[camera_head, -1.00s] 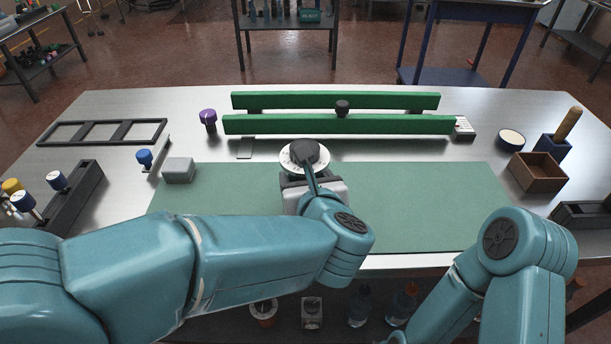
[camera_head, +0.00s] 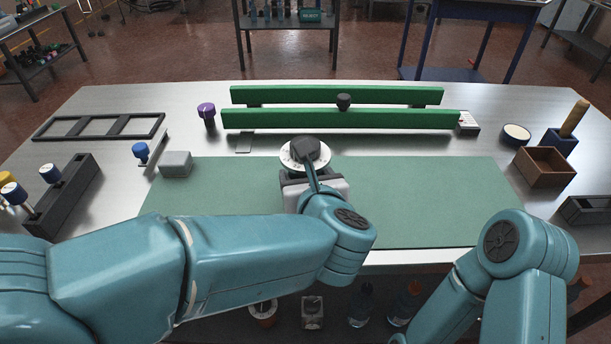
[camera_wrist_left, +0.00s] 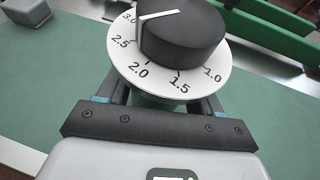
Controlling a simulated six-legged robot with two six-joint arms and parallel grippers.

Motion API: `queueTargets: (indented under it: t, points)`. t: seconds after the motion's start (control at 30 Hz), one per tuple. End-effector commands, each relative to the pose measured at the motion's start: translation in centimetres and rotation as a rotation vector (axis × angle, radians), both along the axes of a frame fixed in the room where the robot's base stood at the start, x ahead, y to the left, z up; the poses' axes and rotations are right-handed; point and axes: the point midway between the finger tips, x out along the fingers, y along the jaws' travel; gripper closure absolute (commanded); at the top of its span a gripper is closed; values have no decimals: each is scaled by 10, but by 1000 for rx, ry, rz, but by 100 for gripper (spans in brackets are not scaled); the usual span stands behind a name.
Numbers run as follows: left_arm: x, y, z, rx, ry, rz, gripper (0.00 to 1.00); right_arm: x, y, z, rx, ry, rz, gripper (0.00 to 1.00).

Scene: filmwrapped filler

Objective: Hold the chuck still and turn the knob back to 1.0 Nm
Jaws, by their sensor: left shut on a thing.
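The black knob (camera_head: 304,148) sits on a white dial (camera_head: 291,162) at the middle of the bench. The dial (camera_wrist_left: 217,88) shows 1.0 at the right and 3.0 at the left. My left gripper (camera_wrist_left: 155,98) is shut beneath the dial, with a finger on each side. The chuck it holds is mostly hidden by the dial and gripper. My right arm is bent at lower right of the head view; its gripper is out of sight.
Two green rails (camera_head: 340,119) lie behind the dial. A grey block (camera_head: 176,164) and a blue-knobbed tool (camera_head: 141,151) stand to the left. A wooden box (camera_head: 543,166) stands at the right. The green mat (camera_head: 430,200) is clear right of the dial.

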Motion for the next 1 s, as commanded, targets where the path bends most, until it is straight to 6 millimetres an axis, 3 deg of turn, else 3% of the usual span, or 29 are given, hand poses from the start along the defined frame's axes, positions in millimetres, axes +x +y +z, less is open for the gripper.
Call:
queueTargets:
  t: [0.83,0.87,0.9,0.93,1.0]
  points:
    - [0,0,-4,-1,-4,0,84,0,0,-8,0,0,0,57]
    - [0,0,-6,0,0,0,28,0,0,-8,0,0,0,57]
    - [0,0,-6,0,0,0,15,0,0,-7,0,0,0,57]
    - [0,0,-6,0,0,0,9,0,0,-7,0,0,0,57]
    - [0,0,-6,0,0,0,9,0,0,-7,0,0,0,57]
